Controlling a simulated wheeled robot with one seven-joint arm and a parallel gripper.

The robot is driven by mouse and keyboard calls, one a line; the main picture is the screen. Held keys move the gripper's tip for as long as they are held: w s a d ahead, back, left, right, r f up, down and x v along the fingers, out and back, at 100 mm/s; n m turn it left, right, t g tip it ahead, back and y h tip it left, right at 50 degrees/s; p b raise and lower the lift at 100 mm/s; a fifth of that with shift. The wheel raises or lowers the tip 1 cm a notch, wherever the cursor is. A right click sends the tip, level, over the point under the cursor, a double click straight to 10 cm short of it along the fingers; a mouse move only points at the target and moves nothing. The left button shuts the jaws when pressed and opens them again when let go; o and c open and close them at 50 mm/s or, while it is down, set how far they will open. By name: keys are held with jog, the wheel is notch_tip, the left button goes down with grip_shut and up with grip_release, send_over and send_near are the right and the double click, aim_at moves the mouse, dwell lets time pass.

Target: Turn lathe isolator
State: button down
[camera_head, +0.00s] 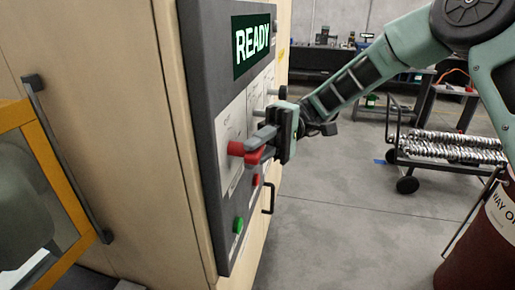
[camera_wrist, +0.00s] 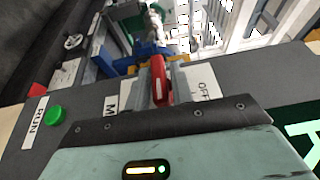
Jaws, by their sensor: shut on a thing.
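The isolator is a red rotary handle (camera_head: 236,148) standing out from the control panel (camera_head: 205,150) on the wooden cabinet. My gripper (camera_head: 262,142) reaches it from the right, and its grey fingers are shut on the handle. In the wrist view the red handle (camera_wrist: 159,78) sits between the two fingertips (camera_wrist: 160,86), its long side running roughly up the picture. An OFF label (camera_wrist: 203,85) is to its right there, and a label starting with M is to its left, partly hidden by my gripper.
A lit READY screen (camera_head: 251,45) is above on the panel. A green button (camera_head: 238,225) and a red button (camera_head: 256,181) sit below the handle. A black cabinet handle (camera_head: 268,198) juts out nearby. A loaded cart (camera_head: 450,148) and a dark red barrel (camera_head: 475,245) stand right; floor between is clear.

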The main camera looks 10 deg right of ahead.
jog(key=shift+r, duration=0.1)
jog(key=c, duration=1.4)
grip_release()
